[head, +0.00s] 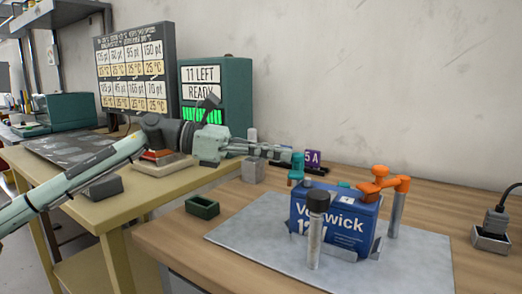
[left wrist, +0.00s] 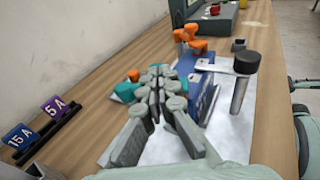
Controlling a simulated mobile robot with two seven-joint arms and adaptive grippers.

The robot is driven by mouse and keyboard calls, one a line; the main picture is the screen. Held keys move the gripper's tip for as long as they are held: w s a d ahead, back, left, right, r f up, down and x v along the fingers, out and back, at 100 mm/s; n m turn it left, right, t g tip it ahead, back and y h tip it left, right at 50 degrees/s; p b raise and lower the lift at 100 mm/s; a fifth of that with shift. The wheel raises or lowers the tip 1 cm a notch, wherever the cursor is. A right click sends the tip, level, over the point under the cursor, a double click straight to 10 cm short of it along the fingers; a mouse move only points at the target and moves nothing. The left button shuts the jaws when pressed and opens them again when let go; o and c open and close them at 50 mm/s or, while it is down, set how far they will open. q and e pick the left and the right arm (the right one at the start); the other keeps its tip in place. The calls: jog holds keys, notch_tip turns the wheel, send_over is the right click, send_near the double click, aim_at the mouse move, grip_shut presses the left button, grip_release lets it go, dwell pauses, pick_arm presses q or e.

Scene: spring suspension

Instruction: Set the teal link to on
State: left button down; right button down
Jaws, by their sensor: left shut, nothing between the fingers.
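The teal link (head: 296,168) stands at the left top end of a blue battery (head: 340,222) marked Verwick. In the left wrist view a teal part (left wrist: 122,93) shows just left of my fingers, partly hidden by them. My left gripper (head: 288,154) is shut and empty, its fingertips close to the top of the teal link in the head view; I cannot tell whether they touch. The fingers also show over the battery's near end in the left wrist view (left wrist: 158,80). My right gripper is not in view.
An orange link (head: 376,184) sits at the battery's right, by a grey post. A black-capped post (head: 317,206) stands in front. The grey mat (head: 420,258) lies beneath. A purple 5 A tag (head: 312,158) stands behind. Bench right is mostly clear.

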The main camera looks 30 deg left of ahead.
pick_arm(q)
jog(key=shift+d, duration=0.65)
jog(key=shift+d+b, duration=0.15)
jog(key=shift+b, duration=0.15)
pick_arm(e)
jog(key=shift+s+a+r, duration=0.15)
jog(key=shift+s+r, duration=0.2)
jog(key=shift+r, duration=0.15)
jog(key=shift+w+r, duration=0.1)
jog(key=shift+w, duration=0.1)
